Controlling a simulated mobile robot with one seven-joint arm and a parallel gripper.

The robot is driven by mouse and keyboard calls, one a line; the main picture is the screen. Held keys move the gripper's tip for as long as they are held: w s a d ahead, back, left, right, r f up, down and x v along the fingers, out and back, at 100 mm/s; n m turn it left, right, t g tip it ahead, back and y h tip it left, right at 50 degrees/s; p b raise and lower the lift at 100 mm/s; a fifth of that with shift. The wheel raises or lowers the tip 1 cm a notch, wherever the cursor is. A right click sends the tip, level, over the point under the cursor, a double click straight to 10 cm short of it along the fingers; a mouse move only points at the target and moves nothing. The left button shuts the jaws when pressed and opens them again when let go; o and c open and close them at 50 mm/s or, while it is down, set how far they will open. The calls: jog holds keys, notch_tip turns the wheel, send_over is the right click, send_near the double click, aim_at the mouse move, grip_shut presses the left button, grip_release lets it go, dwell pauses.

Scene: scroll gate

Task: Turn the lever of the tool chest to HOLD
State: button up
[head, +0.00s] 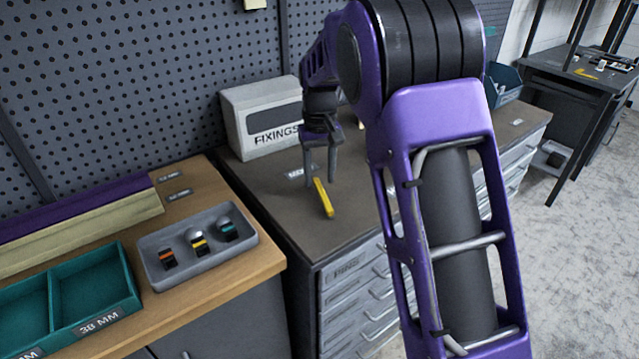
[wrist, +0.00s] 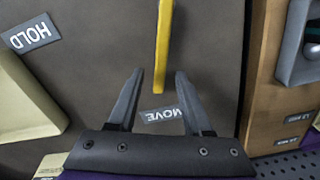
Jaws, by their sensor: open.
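The yellow lever (head: 323,198) lies on the dark top of the tool chest (head: 350,222). In the wrist view the lever (wrist: 164,45) runs down from the top edge, with its near end between my fingers and pointing at the MOVE label (wrist: 162,115). The HOLD label (wrist: 30,35) is at the upper left there, away from the lever; I do not see it in the head view. My gripper (head: 320,177) is open, pointing down at the lever's far end. A gap shows on both sides of the lever (wrist: 160,75); the exact height is unclear.
A FIXINGS box (head: 262,120) stands behind the gripper, against the pegboard (head: 130,70). To the left, a wooden bench (head: 225,275) carries a grey tray (head: 160,283) with several small parts and teal bins (head: 85,290). My arm hides part of the chest's right side.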

jog(key=shift+f, duration=1)
grip_shut()
dwell(0.8)
